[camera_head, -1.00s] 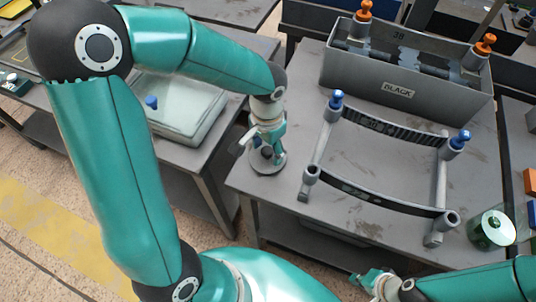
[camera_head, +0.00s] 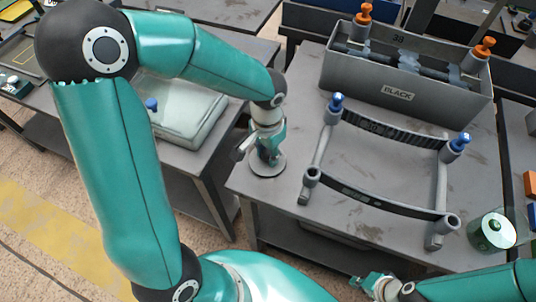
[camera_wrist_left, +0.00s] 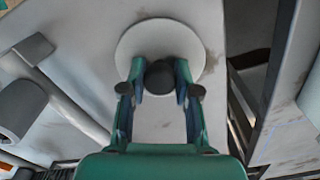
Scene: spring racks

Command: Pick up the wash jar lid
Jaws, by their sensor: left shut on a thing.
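The wash jar lid is a flat, pale grey round disc (camera_head: 268,168) with a dark knob, at the near left corner of the middle table. In the left wrist view the disc (camera_wrist_left: 135,45) lies ahead of the fingers, and its dark knob is between them. My left gripper (camera_head: 267,155) points down over the lid and is shut on its knob; the wrist view also shows the gripper (camera_wrist_left: 160,80). Whether the lid touches the table is hard to tell. My right gripper (camera_head: 366,283) is low in the head view, apart from the lid, its fingers too small to judge.
A grey frame rack (camera_head: 322,150) with blue knobs stands just right of the lid. Behind it is a grey box labelled BLACK (camera_head: 400,95). A clear lidded case (camera_head: 185,110) lies on the left table.

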